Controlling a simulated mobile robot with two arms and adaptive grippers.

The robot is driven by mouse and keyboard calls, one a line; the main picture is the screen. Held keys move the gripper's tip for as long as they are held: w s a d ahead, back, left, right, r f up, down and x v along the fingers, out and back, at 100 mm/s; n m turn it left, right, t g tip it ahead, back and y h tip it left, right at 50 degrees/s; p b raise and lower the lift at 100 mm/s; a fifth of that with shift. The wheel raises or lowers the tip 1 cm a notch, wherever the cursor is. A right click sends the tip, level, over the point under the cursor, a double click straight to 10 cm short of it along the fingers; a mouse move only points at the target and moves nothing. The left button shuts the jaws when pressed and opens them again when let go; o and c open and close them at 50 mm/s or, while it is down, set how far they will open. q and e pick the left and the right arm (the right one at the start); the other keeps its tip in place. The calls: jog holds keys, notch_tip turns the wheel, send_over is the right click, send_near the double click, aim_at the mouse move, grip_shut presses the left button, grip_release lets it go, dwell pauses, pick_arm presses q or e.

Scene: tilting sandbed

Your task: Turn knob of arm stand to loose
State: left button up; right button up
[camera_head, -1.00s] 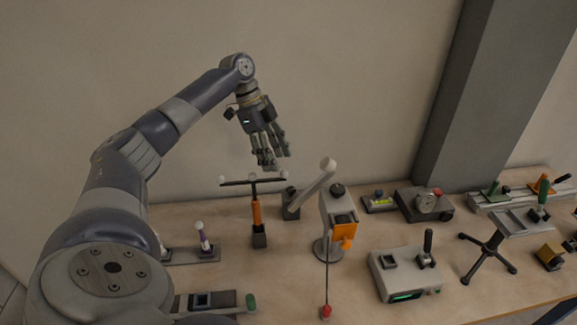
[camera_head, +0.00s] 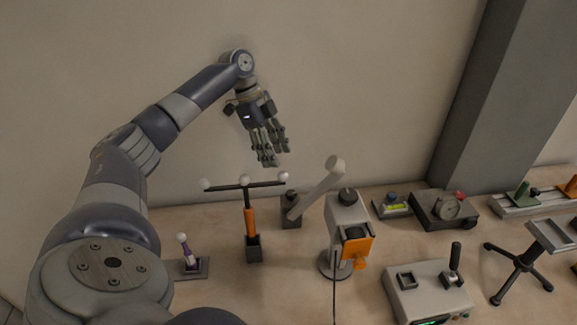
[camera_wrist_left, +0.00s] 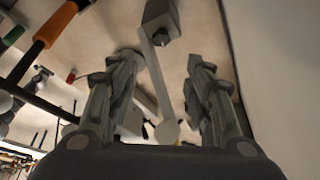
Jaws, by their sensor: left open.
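The arm stand (camera_head: 291,213) is a dark block with a pale grey arm (camera_head: 314,189) slanting up to the right, ending in a round head. A small dark knob (camera_head: 291,196) sits on top of the block. My left gripper (camera_head: 274,157) is open and empty, fingers down, well above the stand and slightly to its left. In the left wrist view, the block (camera_wrist_left: 160,14) shows at the top and the pale arm (camera_wrist_left: 155,75) runs down between the open fingers (camera_wrist_left: 165,70), apart from them. My right gripper is not in view.
A T-shaped stand with an orange grip (camera_head: 250,220) stands left of the arm stand. A grey stand with an orange box (camera_head: 356,250) is close on its right. The wall is behind.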

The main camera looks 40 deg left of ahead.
pick_arm(q)
jog(key=f, duration=0.2)
send_near(290, 192)
jog(key=f, duration=0.1)
jog(key=x, duration=0.4)
jog(key=p+x, duration=0.1)
jog(key=x, duration=0.1)
jog(key=shift+w+d, duration=0.1)
jog(key=shift+d, duration=0.2)
jog(key=shift+d+f, duration=0.2)
jog(key=shift+f, duration=0.3)
jog(key=shift+w+f, duration=0.1)
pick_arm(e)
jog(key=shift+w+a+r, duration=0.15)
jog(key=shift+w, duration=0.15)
pick_arm(q)
jog(key=c, duration=1)
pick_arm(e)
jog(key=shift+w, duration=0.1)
